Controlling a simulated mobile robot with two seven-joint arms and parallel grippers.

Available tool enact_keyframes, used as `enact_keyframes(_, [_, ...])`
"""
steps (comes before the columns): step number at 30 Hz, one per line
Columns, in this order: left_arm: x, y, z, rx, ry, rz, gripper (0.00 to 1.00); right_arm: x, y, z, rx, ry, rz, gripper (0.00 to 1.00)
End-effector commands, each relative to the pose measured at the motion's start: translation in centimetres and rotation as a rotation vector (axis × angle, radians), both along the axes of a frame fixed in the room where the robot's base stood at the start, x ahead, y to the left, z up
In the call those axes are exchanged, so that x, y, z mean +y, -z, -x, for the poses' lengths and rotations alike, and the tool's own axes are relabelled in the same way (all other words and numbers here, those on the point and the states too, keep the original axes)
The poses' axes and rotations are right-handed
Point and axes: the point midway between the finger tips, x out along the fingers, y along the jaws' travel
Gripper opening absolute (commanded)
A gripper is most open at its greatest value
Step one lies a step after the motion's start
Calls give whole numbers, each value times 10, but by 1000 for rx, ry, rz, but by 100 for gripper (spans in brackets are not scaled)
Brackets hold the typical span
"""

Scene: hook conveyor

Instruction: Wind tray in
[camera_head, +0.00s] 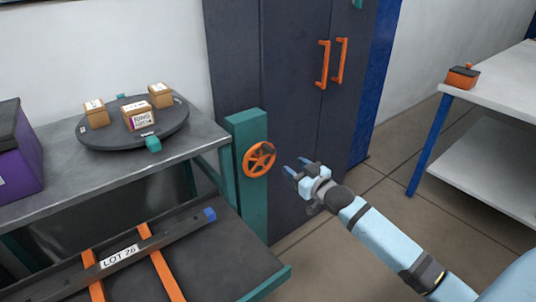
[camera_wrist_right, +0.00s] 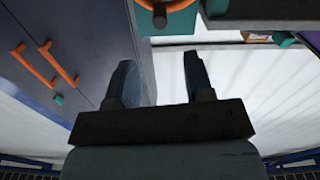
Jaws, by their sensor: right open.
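An orange handwheel (camera_head: 259,159) is mounted on a teal post (camera_head: 247,205) beside the cabinet. Part of the wheel also shows at the top of the right wrist view (camera_wrist_right: 160,12). A dark tray (camera_head: 215,262) with a teal edge sits low at the lower left. My left gripper is not in view.
A grey bench (camera_head: 80,183) above the tray carries a round turntable (camera_head: 92,136) with small boxes and a purple box (camera_head: 17,160). A dark cabinet (camera_head: 290,100) with orange handles stands behind. A white table (camera_head: 505,85) is at right; the floor between is clear.

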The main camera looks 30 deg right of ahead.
Motion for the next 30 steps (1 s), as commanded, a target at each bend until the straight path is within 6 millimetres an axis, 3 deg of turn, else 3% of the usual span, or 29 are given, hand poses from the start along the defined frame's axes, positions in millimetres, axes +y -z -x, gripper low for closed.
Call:
enact_keyframes(15, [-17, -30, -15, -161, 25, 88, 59, 8, 0, -97, -2, 0, 0, 48])
enact_keyframes(21, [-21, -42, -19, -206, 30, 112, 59, 10, 0, -117, 0, 0, 1, 48])
enact_keyframes(30, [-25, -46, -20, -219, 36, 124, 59, 10, 0, -121, 1, -1, 1, 48])
